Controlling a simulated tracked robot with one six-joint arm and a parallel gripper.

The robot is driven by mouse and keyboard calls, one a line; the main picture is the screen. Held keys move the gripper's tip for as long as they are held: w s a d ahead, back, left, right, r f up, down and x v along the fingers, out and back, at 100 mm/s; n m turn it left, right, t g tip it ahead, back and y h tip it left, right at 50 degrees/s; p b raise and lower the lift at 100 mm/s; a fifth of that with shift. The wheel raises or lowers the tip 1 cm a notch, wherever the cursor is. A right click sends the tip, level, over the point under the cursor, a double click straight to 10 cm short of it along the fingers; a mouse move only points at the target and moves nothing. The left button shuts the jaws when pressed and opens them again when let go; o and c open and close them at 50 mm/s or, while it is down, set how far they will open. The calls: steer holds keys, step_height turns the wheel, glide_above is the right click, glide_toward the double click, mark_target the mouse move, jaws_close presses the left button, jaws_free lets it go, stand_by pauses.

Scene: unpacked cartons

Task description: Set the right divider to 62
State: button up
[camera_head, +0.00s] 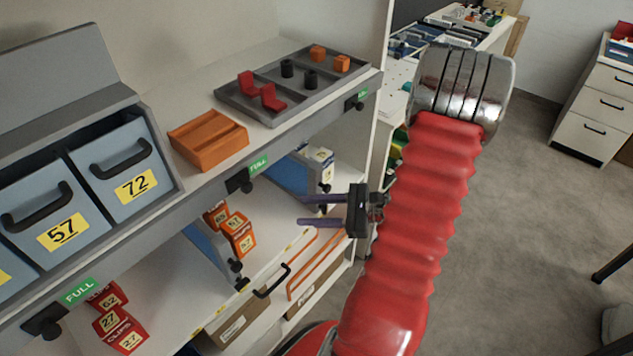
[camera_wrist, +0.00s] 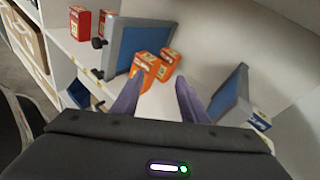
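The right divider is a blue panel with a grey frame (camera_head: 292,178), standing on the middle shelf below the upper board; it also shows at the right in the wrist view (camera_wrist: 232,97). My gripper (camera_head: 303,210) is open and empty, in front of the shelf, its purple fingers pointing left into the bay. In the wrist view my gripper (camera_wrist: 158,82) has its fingers apart, left of the right divider and not touching it. The left divider (camera_head: 207,243) stands farther left, and also shows in the wrist view (camera_wrist: 138,45). A red box marked 62 (camera_head: 107,301) sits at the lower left.
Several orange boxes (camera_head: 238,232) stand between the dividers. A white and blue box (camera_head: 320,160) is beyond the right divider. Red boxes (camera_head: 122,335) are at the lower left. Green FULL labels (camera_head: 258,165) and black knobs line the upper board's edge. Grey bins (camera_head: 110,170) stand above.

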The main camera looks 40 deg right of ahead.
mark_target(324, 186)
steer(key=s+d+f+m+t+h, duration=0.2)
steer(key=d+m+h, duration=0.1)
steer(key=d, duration=0.3)
steer(key=s+d+f+m+t+h, duration=0.2)
steer(key=d+f+m+t+h, duration=0.1)
steer(key=d, duration=0.4)
steer(key=m+h, duration=0.1)
steer(key=m, duration=0.1)
steer(key=shift+m, duration=0.3)
steer(key=w, duration=0.4)
steer(key=w+a, duration=0.1)
steer(key=w, duration=0.8)
steer(key=shift+w+a, duration=0.15)
steer(key=shift+w, duration=0.25)
steer(key=shift+c, duration=0.5)
jaws_close()
